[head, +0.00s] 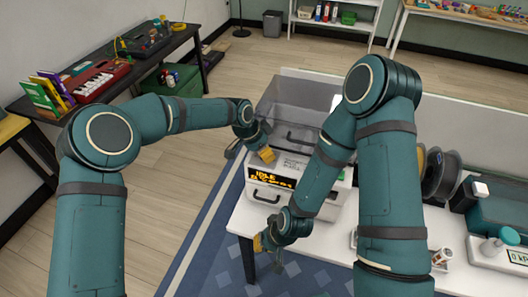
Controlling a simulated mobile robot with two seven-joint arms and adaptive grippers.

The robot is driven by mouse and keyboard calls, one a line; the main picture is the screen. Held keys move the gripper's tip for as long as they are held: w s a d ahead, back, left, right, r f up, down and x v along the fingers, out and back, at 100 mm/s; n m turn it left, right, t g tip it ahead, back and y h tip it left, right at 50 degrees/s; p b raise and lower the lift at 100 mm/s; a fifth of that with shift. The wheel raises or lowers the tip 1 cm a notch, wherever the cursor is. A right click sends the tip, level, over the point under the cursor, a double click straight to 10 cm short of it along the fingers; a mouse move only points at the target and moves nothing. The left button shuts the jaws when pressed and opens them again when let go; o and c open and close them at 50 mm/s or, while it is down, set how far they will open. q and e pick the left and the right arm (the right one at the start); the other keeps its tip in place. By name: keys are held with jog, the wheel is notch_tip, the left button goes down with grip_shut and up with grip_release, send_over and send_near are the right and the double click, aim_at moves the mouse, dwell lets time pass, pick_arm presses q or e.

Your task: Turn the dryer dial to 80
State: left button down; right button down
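The dryer (258,190) is a white box on the white table, with a clear, smoky lid. Its black display (271,179) shows "IDLE" in orange letters, with a second line too small to read. I cannot make out the dial; my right arm covers the right part of the dryer front. My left gripper (249,153) is over the dryer's front left top edge, its fingers apart and nothing seen between them. My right gripper (268,253) is in front of and below the dryer front, near the table's front edge, its fingers apart and empty.
Dark filament spools (440,174) stand right of the dryer. A teal machine (500,205), a small bottle (491,246) and a scale-like device (507,262) are on the right of the table. A blue rug (214,256) lies on the floor in front.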

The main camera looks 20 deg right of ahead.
pick_arm(q)
jog(key=c, duration=0.9)
grip_release()
